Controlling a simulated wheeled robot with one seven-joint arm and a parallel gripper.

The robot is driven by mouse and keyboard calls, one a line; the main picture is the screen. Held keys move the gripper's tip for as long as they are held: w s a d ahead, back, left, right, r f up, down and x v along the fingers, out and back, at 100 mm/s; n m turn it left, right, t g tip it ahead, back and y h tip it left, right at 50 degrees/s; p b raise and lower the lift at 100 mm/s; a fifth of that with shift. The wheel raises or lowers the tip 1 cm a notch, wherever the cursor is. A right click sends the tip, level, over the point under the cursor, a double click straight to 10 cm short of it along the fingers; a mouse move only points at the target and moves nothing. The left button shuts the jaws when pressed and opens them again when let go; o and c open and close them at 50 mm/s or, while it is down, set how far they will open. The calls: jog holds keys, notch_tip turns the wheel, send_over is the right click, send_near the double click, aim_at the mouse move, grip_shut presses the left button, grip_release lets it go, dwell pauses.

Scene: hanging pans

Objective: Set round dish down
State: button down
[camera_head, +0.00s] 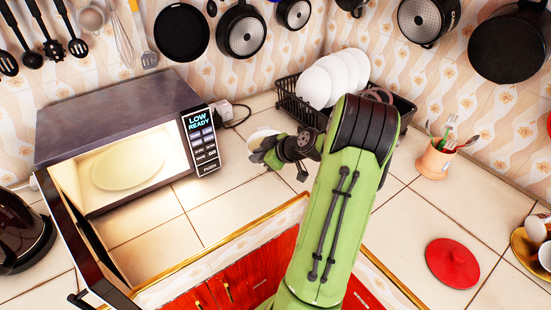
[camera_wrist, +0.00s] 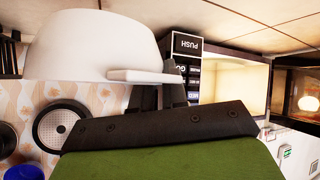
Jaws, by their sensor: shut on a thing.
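The round dish (camera_head: 262,135) is white and shows partly behind my gripper (camera_head: 268,155) in the head view, above the counter between the microwave and the dish rack. In the wrist view the dish (camera_wrist: 95,45) fills the upper left, large and close, with a flat tab handle sticking out of its side. My gripper (camera_wrist: 160,95) is shut on the dish at this tab. Its fingertips are partly hidden. The wrist picture is upside down.
The microwave (camera_head: 120,115) stands open and lit, with a round plate (camera_head: 128,165) inside; its door (camera_head: 85,245) swings toward the front. A black rack (camera_head: 290,95) with white plates stands behind my arm. A red lid (camera_head: 452,262) and utensil pot (camera_head: 435,160) are right. Counter tiles (camera_head: 215,190) are clear.

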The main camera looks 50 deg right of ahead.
notch_tip(320, 180, down, 7)
jog(key=shift+d+r+b, duration=0.1)
jog(key=shift+r+b, duration=0.05)
jog(key=shift+b, duration=0.25)
jog(key=c, duration=1.6)
grip_release()
jog(key=shift+f, duration=0.25)
jog(key=o, duration=0.5)
jog(key=shift+r, duration=0.1)
jog(key=shift+c, duration=0.2)
